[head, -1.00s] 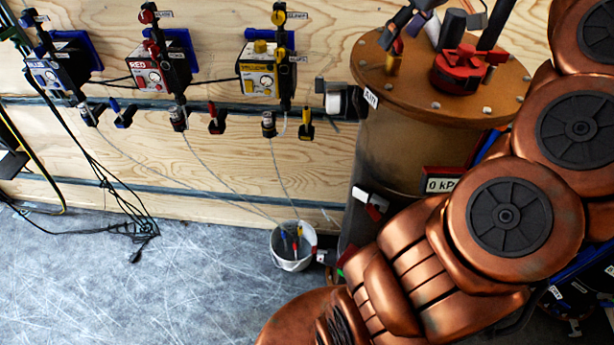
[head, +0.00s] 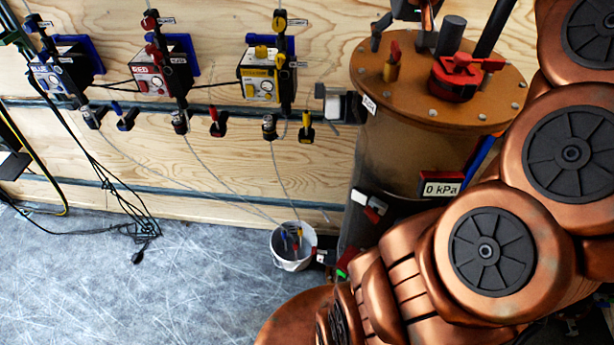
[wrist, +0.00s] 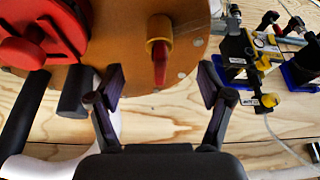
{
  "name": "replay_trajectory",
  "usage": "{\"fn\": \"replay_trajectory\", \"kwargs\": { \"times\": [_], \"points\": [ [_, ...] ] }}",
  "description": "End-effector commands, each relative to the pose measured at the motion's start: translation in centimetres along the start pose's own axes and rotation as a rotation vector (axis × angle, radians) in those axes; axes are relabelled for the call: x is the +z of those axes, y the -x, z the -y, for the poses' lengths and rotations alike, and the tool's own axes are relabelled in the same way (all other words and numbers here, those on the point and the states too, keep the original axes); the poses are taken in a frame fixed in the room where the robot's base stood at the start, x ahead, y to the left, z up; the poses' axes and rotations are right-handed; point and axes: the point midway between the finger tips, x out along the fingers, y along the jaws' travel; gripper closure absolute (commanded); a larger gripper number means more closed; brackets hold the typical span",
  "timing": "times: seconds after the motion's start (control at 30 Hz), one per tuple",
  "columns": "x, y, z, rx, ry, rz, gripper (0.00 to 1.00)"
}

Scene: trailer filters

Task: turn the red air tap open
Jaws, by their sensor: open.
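The red air tap (head: 392,62) is a small brass valve with a red lever, standing on the brown lid (head: 405,96) of the tank. In the wrist view the tap (wrist: 160,50) is ahead of my gripper, its red lever pointing down the picture. My gripper (head: 402,38) shows at the top of the head view, behind the tap as seen there. In the wrist view my gripper (wrist: 160,86) is open and empty, one finger to each side below the tap. I see no contact with the lever.
A larger red clamp-like fitting (head: 457,76) and a dark post (head: 451,36) stand on the lid beside the tap. A gauge (head: 441,188) on the tank reads 0 kPa. Blue, red and yellow pump units (head: 160,74) hang on the plywood wall. A white bucket (head: 292,262) stands on the floor.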

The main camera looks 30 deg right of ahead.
Motion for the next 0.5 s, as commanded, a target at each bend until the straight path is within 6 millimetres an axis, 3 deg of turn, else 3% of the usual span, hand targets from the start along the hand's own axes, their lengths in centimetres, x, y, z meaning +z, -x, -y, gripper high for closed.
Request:
{"fn": "replay_trajectory", "kwargs": {
  "times": [0.17,0.5],
  "points": [
    [0.0,0.1,0.1,0.025,-0.058,0.000,0.21],
    [0.0,2.7,0.1,0.024,-0.055,-0.001,0.21]
  ]
}}
